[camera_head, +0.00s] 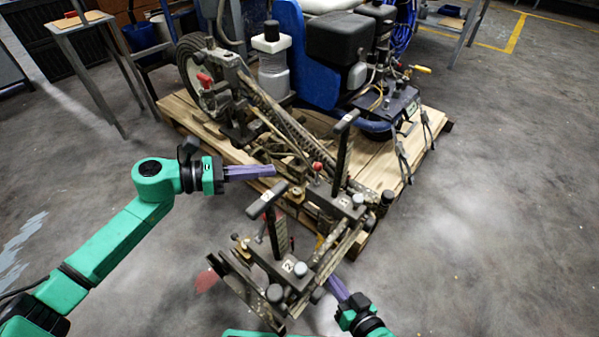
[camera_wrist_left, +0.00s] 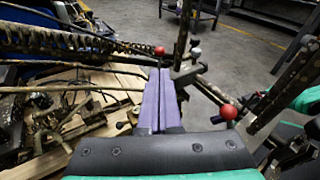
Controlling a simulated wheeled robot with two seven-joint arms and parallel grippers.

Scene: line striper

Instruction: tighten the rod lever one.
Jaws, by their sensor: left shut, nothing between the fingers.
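The line striper's clamp block marked 1 (camera_head: 343,203) is at the pallet's front edge, with a small red-knobbed lever (camera_head: 317,166) beside it. My left gripper (camera_head: 274,170) is shut and empty, left of the lever by block 1 and pointing right. In the left wrist view its purple fingers (camera_wrist_left: 158,72) lie together; one red knob (camera_wrist_left: 160,50) shows just past the tips, another (camera_wrist_left: 228,112) to the right. My right gripper (camera_head: 331,279) is low, close to block 2; its finger gap is unclear.
The striper stands on a wooden pallet (camera_head: 195,128). A long frame bar (camera_head: 280,120) runs behind. The floor on the right (camera_head: 500,220) is clear.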

